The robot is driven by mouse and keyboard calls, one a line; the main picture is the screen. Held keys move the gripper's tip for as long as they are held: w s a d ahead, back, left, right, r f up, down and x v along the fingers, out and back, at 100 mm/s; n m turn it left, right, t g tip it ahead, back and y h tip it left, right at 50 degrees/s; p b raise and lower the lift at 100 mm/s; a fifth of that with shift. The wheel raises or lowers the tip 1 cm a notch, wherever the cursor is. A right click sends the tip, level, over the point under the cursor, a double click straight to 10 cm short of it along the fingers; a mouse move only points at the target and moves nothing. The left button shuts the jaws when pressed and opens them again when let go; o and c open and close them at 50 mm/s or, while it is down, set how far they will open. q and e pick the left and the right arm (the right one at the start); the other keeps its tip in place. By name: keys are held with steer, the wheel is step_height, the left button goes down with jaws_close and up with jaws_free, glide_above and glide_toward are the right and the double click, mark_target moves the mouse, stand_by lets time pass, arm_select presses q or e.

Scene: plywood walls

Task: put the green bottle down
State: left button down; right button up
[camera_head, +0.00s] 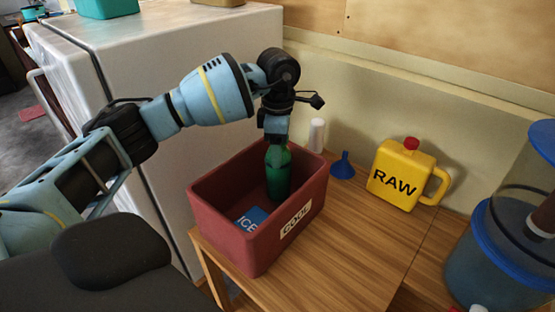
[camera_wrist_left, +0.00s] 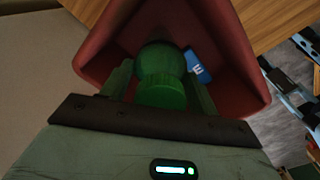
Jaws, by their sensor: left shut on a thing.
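The green bottle (camera_head: 278,178) stands roughly upright inside the red-brown crate (camera_head: 256,240) marked COOL, towards its back right. My left gripper (camera_head: 276,140) points down and is shut on the bottle's top. In the left wrist view the green bottle (camera_wrist_left: 161,75) sits between the two fingers, its cap towards the camera, and the crate walls (camera_wrist_left: 240,75) surround it. Whether the bottle's base touches the crate floor is hidden. A blue ICE pack (camera_head: 250,219) lies in the crate, left of the bottle. My right gripper is not seen.
The crate stands on a wooden table (camera_head: 345,255) beside a white fridge (camera_head: 130,60). Behind and right are a white cylinder (camera_head: 317,135), a blue funnel (camera_head: 343,166) and a yellow RAW jug (camera_head: 402,175). A clear blue-lidded container (camera_head: 500,250) stands far right. The table's front middle is clear.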

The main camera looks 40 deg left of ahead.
arm_select(q)
steer(key=shift+f, duration=1.9)
steer(key=shift+c, duration=2)
jaws_free()
steer(key=shift+f, duration=0.1)
step_height(320, 180, up, 12)
steer(key=shift+r, duration=0.15)
